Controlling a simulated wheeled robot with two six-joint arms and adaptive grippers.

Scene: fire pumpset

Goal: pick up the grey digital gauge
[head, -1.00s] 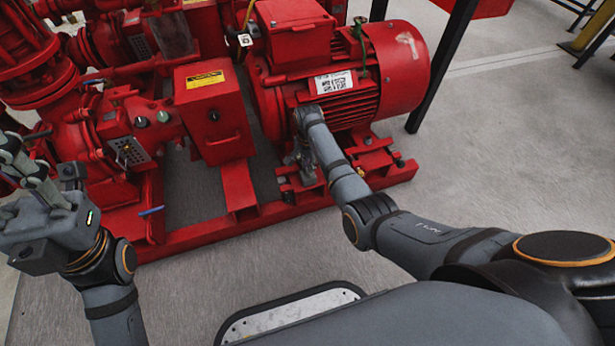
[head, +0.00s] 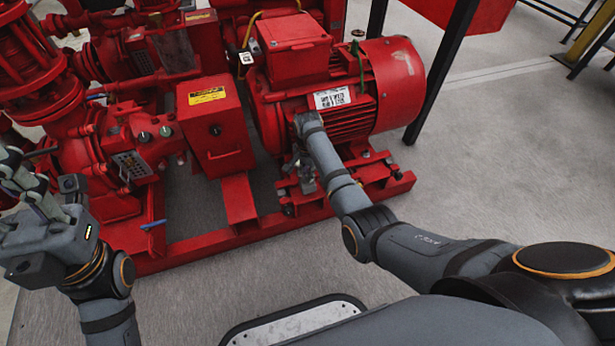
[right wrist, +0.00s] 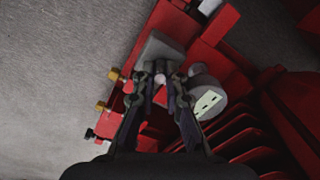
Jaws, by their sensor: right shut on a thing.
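My right gripper (head: 306,180) is down at the red base frame beside the motor, partly hidden by its own arm. In the right wrist view its two fingers (right wrist: 161,82) are closed in on a small pale stub of a grey blocky body, which I take to be the grey digital gauge (right wrist: 158,47). Its display is not visible. A round grey part (right wrist: 208,98) with a pale, dark-marked face lies just right of the right finger; I cannot tell whether it joins the held piece. My left gripper (head: 35,200) is raised at the left edge, its fingertips unclear.
The red motor (head: 395,85) stands right beside my right gripper. A red control box (head: 214,130) and red pump (head: 75,165) are to the left. Brass-coloured fittings (right wrist: 105,106) sit close left of the right fingers. Grey floor (head: 480,190) is clear at right.

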